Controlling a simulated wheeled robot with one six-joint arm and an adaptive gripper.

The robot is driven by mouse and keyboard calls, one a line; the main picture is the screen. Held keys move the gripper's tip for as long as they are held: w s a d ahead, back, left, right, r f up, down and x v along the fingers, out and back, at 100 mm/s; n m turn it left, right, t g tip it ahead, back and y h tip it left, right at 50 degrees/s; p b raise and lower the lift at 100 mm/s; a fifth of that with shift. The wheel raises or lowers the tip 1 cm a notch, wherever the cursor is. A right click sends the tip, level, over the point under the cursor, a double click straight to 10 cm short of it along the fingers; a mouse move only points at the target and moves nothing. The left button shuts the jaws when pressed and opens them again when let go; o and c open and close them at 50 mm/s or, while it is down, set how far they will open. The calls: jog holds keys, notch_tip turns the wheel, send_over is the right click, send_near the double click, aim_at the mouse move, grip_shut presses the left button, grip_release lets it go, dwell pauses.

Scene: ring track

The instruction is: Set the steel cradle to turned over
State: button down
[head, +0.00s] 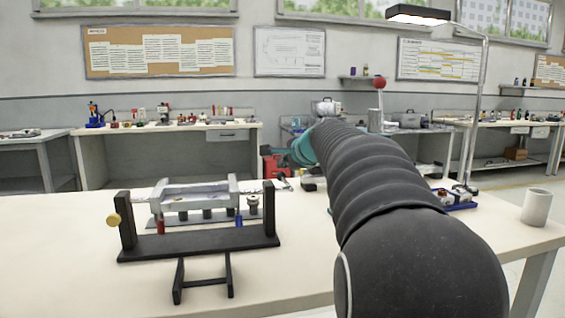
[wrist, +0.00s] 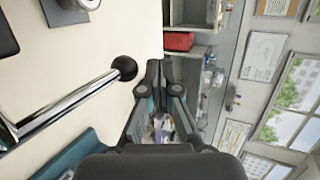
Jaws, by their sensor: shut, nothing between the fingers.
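The steel cradle (head: 196,196) is a pale metal trough in the head view, at the left of the near table. It spans between two upright black posts of a black stand (head: 200,244). A yellow knob (head: 113,220) sticks out at the left post. The cradle looks about level. My gripper (wrist: 160,68) shows in the wrist view with its fingertips together and nothing between them. A chrome bar with a black ball end (wrist: 123,68) lies left of the fingers there, apart from them. In the head view my arm hides most of the gripper.
The near tabletop (head: 60,250) is bare left of the stand. A white mug (head: 536,207) stands at the right edge, and a blue tray (head: 458,200) lies behind my arm. Workbenches (head: 165,150) line the far wall. A red box (wrist: 178,41) shows in the wrist view.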

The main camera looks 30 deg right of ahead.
notch_tip(320, 180, up, 14)
jog(key=d+p, duration=0.1)
jog(key=d, duration=0.2)
jog(key=shift+f, duration=0.15)
dwell(0.4)
jog(key=shift+s, duration=0.1)
